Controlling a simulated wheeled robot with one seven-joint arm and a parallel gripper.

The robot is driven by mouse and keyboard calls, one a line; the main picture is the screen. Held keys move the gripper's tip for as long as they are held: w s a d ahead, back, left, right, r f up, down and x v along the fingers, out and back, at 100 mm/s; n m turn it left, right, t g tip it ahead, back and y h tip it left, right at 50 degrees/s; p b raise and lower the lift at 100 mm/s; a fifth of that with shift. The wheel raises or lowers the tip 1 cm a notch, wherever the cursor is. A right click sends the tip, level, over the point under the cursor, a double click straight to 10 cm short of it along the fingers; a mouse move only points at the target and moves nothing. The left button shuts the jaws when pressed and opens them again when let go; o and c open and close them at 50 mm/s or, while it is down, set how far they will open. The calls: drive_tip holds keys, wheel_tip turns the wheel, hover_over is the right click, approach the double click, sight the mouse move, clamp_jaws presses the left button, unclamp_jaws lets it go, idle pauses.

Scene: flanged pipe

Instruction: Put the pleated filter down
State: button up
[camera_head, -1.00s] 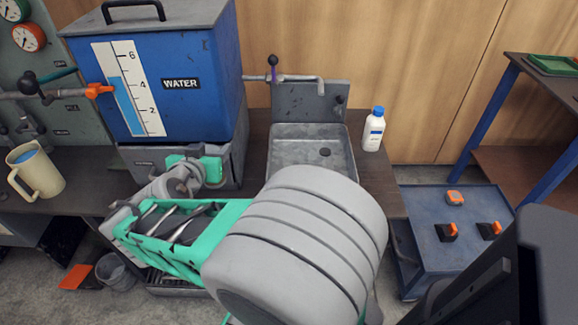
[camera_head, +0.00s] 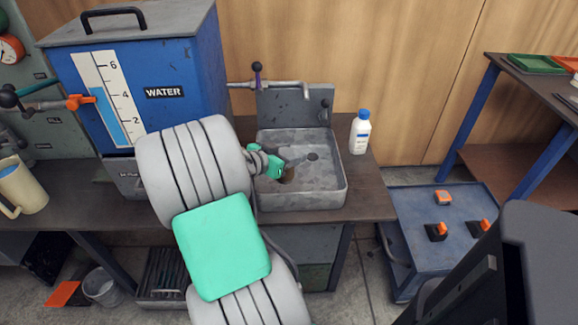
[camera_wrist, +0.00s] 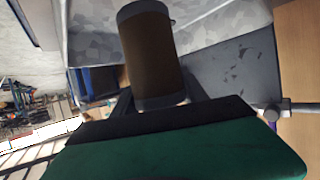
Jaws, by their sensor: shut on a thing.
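The pleated filter (camera_wrist: 152,55) is a brown cylinder with grey end caps, held in my gripper (camera_wrist: 158,104) in the wrist view. The fingers close around its near end, and its far end points away from my gripper. In the head view my gripper (camera_head: 278,167) is over the left part of the grey sink basin (camera_head: 305,203). Only a small brown part of the filter (camera_head: 288,178) shows there, just below the fingers. I cannot tell whether it touches the basin floor.
A faucet (camera_head: 285,86) stands behind the sink, and a white bottle with a blue cap (camera_head: 360,134) stands right of it. The blue water tank (camera_head: 165,70) is at the left. A low blue cart (camera_head: 410,205) is at the right.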

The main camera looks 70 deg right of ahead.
drive_tip(key=shift+w+d+f+b, duration=0.15)
drive_tip(key=shift+w+d+f, duration=0.2)
drive_tip(key=shift+f, duration=0.65)
drive_tip(key=shift+w+d+f+b, duration=0.2)
drive_tip(key=shift+d+f, duration=0.2)
drive_tip(key=shift+f, duration=0.55)
drive_tip(key=shift+w+d+f+b, duration=0.1)
drive_tip(key=shift+w+d+f, duration=0.25)
drive_tip(key=shift+f, duration=0.65)
drive_tip(key=shift+f, duration=0.2)
drive_tip(key=o, duration=1.4)
drive_tip(key=shift+o, duration=0.2)
drive_tip(key=shift+s, duration=0.1)
